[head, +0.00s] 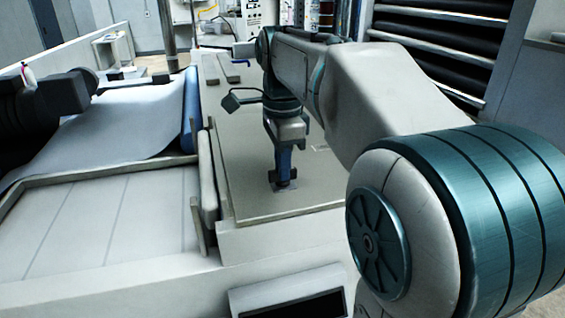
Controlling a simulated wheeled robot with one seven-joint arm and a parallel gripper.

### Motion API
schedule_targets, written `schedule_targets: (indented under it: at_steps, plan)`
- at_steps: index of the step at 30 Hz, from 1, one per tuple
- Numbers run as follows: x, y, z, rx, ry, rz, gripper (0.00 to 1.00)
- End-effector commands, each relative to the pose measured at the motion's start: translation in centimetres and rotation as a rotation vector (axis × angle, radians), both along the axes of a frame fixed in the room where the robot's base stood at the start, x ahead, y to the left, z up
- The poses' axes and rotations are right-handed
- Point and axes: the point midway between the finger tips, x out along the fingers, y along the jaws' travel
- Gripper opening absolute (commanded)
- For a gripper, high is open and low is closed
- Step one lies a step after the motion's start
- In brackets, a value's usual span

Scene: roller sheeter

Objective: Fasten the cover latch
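The cover (250,170) is a flat grey-beige panel on top of the machine, in the middle of the head view. My gripper (286,184) points straight down at the near part of this panel. Its dark fingertips are at or just above a small pale plate (290,190) on the panel, which may be part of the latch. The fingers hide most of that spot. The latch's position, and whether the fingers touch it, cannot be made out. The finger gap is too small to see.
A sheet of pale material (120,125) runs over a blue roller (190,105) left of the cover. A low tray with raised edges (100,225) lies in front of it. A dark-fronted box (290,295) is at the near edge. Racked dark rolls (440,55) stand behind right.

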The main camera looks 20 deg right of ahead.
Motion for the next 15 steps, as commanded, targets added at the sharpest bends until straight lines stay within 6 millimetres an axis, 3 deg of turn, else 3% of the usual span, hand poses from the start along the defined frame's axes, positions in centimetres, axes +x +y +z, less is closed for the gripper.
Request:
schedule_targets:
  at_steps: [15]
  plan:
    - [0.00,0.05,0.12,0.000,0.001,0.101,0.00]
